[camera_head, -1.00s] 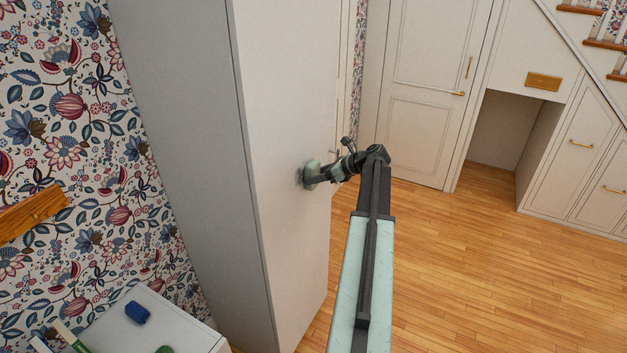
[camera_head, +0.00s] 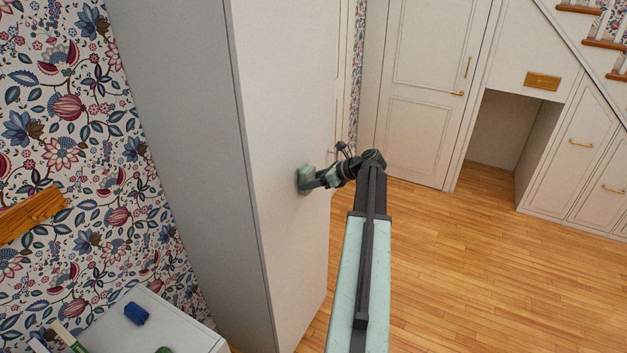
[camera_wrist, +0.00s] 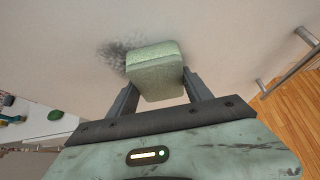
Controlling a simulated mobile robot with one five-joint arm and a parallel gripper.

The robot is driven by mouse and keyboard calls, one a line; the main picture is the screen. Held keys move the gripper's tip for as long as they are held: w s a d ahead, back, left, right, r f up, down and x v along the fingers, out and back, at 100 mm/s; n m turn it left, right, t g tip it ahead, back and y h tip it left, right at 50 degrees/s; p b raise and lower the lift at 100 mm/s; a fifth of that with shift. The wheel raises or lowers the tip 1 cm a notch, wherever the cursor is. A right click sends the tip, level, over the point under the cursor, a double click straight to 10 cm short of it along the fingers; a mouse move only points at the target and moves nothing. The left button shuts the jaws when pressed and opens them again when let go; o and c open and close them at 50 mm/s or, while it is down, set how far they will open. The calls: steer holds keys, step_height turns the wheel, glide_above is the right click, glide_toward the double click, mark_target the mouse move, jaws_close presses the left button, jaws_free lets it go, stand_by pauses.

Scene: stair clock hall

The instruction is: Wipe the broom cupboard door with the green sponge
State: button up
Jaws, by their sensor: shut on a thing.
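The broom cupboard door (camera_head: 285,130) is the pale upright panel of the tall cupboard left of my arm. My gripper (camera_head: 308,181) is shut on the green sponge (camera_head: 303,178) at the door's surface. In the wrist view the pale green sponge (camera_wrist: 154,70) sits between the two fingers of my gripper (camera_wrist: 160,88). Its far end is against or very near the door; exact contact is hard to tell. A dark grey smudge (camera_wrist: 115,54) shows on the door beside the sponge, to its left in the wrist view. The sponge hides part of the door there.
A low white cabinet (camera_head: 180,318) at bottom left bears a blue object (camera_head: 136,313) and other small things. A metal bar handle (camera_wrist: 291,70) shows at right in the wrist view. Wooden floor (camera_head: 470,270) is clear right of my arm. A panelled door (camera_head: 425,80) stands behind.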

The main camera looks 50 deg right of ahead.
mark_target(292, 187)
steer(key=shift+s+a, duration=0.3)
steer(key=shift+a, duration=0.85)
steer(key=shift+s+a, duration=0.3)
steer(key=shift+a, duration=0.8)
steer(key=shift+s+a, duration=0.3)
steer(key=shift+a, duration=0.85)
step_height(292, 187, up, 3)
steer(key=p, duration=0.3)
steer(key=shift+w, duration=0.1)
steer(key=shift+w+d+f, duration=0.1)
steer(key=shift+w+d, duration=0.1)
steer(key=shift+d, duration=0.7)
steer(key=shift+w+d, duration=0.2)
steer(key=shift+d, duration=0.7)
steer(key=w+d, duration=0.1)
steer(key=d, duration=0.6)
steer(key=shift+w, duration=0.35)
steer(key=shift+a, duration=0.15)
steer(key=shift+s+a, duration=0.4)
steer(key=shift+a, duration=1.35)
steer(key=shift+s+a, duration=0.4)
steer(key=shift+a, duration=1.3)
steer(key=shift+s+a, duration=0.4)
steer(key=shift+a, duration=1.35)
